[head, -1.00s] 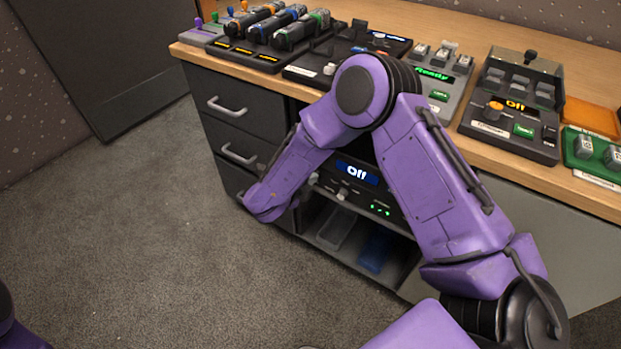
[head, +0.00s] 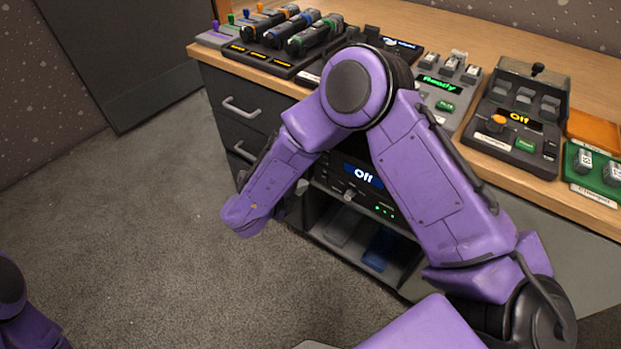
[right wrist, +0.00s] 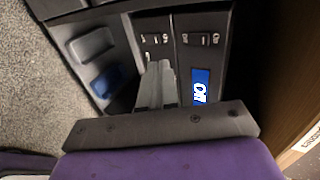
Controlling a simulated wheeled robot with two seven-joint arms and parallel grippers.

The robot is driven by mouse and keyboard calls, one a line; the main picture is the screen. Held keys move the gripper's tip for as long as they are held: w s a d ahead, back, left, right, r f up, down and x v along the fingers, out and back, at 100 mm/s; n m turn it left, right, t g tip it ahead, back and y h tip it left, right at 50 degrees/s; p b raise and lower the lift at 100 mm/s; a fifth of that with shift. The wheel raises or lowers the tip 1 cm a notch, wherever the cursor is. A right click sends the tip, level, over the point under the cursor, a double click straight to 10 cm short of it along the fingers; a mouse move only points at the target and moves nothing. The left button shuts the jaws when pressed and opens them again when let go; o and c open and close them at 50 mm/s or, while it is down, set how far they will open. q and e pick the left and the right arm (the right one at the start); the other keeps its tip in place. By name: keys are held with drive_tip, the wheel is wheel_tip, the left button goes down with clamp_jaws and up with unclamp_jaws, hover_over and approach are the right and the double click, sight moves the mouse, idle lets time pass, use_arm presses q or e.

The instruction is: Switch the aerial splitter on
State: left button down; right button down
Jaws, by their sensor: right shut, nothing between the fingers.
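Two dark units with small rocker switches sit in the cabinet's open bay. The upper unit has a blue display reading "Off" (head: 362,177); the right wrist view also shows this display (right wrist: 200,86) and a switch (right wrist: 199,39) on the same panel. The lower unit has green lights (head: 384,211) and its own switch (right wrist: 155,39). I cannot read which unit is the aerial splitter. My right gripper (right wrist: 160,68) is shut and empty, in front of the lower unit in the wrist view; in the head view my forearm largely hides it. My left gripper is out of view.
A shelf below the units holds a grey tray (right wrist: 92,45) and a blue tray (right wrist: 106,82). The wooden desktop (head: 500,35) above carries several control boxes. The carpet in front is clear.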

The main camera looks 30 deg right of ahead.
drive_tip(key=shift+r+v, duration=0.2)
drive_tip(key=shift+v, duration=0.9)
drive_tip(key=shift+r+v, duration=0.15)
drive_tip(key=shift+v, duration=0.95)
drive_tip(key=shift+w+d, duration=0.1)
drive_tip(key=shift+d, duration=0.15)
